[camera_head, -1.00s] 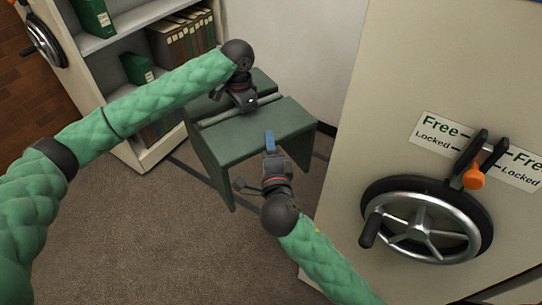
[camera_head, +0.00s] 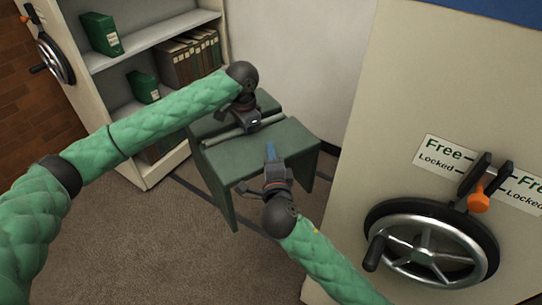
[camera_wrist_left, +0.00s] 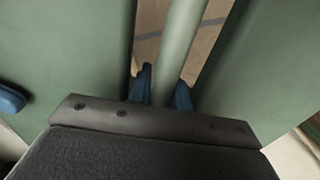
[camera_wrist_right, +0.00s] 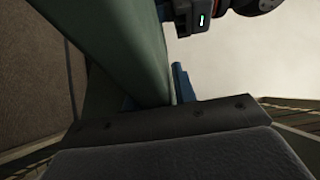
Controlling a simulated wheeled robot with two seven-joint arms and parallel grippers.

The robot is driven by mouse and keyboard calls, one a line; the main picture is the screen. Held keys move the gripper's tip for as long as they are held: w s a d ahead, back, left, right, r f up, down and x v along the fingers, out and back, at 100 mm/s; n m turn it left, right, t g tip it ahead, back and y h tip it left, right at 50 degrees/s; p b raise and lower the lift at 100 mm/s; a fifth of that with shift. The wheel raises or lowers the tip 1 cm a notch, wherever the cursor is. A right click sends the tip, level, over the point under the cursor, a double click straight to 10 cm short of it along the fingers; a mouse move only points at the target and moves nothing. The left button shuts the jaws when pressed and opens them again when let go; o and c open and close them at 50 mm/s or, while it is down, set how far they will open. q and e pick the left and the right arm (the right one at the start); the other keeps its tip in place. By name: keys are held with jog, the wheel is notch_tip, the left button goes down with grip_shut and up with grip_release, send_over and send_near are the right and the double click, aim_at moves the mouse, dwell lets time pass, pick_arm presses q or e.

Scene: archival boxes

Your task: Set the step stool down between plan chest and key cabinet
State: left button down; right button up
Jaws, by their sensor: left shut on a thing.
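The green step stool (camera_head: 262,152) is upright in front of me in the head view, with two flat treads and side panels. My left gripper (camera_head: 250,124) is shut on the round green bar (camera_wrist_left: 178,50) between its treads; the blue fingers sit on either side in the left wrist view. My right gripper (camera_head: 271,158) is at the stool's near tread. In the right wrist view its fingers lie on either side of a green panel (camera_wrist_right: 125,50); whether they press it is unclear. I cannot tell if the feet touch the floor. I cannot identify the plan chest or key cabinet.
A cream shelving unit (camera_head: 150,40) with binders stands behind left. A large cream cabinet (camera_head: 400,110) with a handwheel (camera_head: 430,250) and Free/Locked labels stands close on the right. A pale wall (camera_head: 300,50) is behind the stool. Brown carpet (camera_head: 150,245) in front is clear.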

jog(key=shift+r, duration=0.1)
grip_shut()
pick_arm(q)
jog(key=c, duration=1.2)
grip_release()
pick_arm(e)
jog(key=shift+r, duration=0.1)
pick_arm(q)
jog(key=shift+r, duration=0.1)
